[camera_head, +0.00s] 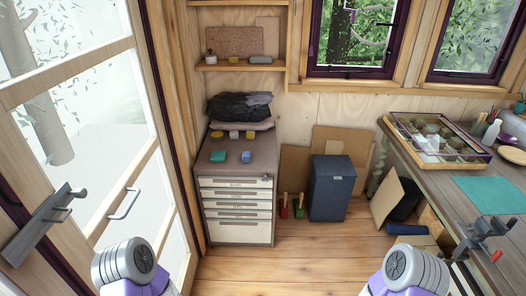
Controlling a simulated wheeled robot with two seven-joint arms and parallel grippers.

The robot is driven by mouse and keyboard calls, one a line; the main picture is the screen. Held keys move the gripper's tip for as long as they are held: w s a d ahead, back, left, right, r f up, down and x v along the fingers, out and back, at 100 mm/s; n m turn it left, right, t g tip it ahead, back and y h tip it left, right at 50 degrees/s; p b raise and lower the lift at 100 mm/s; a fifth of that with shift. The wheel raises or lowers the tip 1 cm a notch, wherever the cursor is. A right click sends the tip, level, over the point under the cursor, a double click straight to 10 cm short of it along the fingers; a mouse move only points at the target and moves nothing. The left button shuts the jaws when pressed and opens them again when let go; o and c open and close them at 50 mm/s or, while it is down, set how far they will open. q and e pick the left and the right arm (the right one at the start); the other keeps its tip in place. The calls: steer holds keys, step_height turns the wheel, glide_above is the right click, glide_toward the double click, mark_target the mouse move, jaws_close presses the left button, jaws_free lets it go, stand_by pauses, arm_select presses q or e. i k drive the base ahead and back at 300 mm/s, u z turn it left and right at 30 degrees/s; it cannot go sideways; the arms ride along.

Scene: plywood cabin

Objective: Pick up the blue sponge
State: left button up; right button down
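My two arms show only as grey and purple links at the bottom left and bottom right. Neither gripper shows in the frame, and no gripper is seen near the blue block.
A workbench (450,190) lines the right side; a glazed door (90,120) stands left. Wooden floor (300,262) lies clear in front.

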mark_target(245, 157)
steer(key=z, duration=0.4)
steer(key=i, duration=1.9)
steer(key=u, duration=0.05)
